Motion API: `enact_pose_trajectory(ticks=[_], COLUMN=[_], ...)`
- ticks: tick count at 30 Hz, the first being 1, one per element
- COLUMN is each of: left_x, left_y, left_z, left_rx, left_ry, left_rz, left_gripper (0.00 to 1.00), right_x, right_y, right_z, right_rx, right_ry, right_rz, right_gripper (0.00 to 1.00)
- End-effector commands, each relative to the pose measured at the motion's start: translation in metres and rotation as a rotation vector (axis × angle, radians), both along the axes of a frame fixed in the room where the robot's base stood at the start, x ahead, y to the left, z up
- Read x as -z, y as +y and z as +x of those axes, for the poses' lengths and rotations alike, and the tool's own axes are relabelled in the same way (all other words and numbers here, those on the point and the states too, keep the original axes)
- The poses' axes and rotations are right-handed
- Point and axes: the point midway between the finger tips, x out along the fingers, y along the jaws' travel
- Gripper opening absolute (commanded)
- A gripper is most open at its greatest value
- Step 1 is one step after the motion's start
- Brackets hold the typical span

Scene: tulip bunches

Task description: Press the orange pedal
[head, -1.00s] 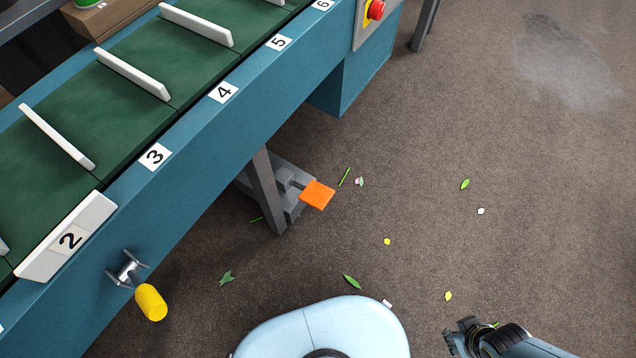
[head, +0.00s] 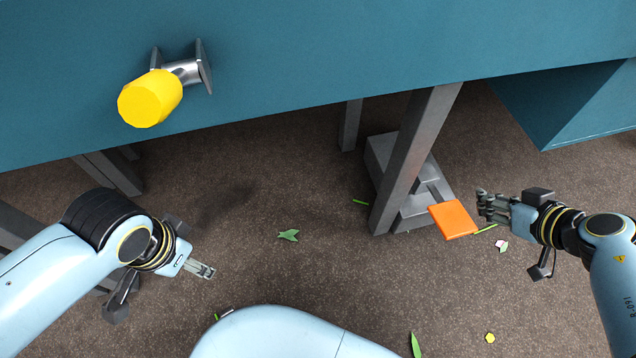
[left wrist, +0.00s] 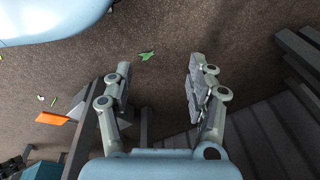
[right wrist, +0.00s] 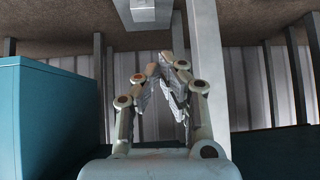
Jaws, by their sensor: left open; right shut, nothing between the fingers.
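The orange pedal (head: 453,219) is a flat square plate low over the floor, on a grey bracket by a metal leg. It also shows at the left edge of the left wrist view (left wrist: 52,118). My right gripper (head: 482,205) is shut and empty, just right of the pedal in the head view, with a small gap in the picture; its height over the pedal is hard to tell. The right wrist view shows its fingertips (right wrist: 168,62) together, and no orange there. My left gripper (head: 210,272) is open and empty, at the lower left, well away from the pedal.
The teal conveyor side (head: 330,60) spans the top, with a yellow-handled crank (head: 150,98) sticking out. A grey leg (head: 415,155) stands left of the pedal. A teal box (head: 580,105) hangs at the right. Scattered leaves (head: 289,235) lie on the brown floor.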

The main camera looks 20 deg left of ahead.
Motion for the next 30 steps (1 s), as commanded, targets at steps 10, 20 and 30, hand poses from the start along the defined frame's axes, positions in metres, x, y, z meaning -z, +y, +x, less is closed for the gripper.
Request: enact_pose_trajectory(ticks=[10,20,30], left_x=[-0.01,-0.011,-0.047], left_y=[-0.006,-0.007,-0.023], left_z=[0.004,0.005,0.029], left_rx=[0.008,0.009,0.022], left_ry=[0.008,0.001,-0.106], left_rz=[-0.003,-0.006,-0.042], left_gripper=[0.57,0.57,0.57], right_x=[0.03,0.032,0.08], right_y=[-0.026,-0.025,-0.008], right_z=[0.018,0.018,0.037], right_rx=[0.04,0.04,0.04], right_ry=[0.127,0.127,0.133], right_rz=[-0.151,-0.151,-0.148], right_gripper=[0.0,0.0,0.0])
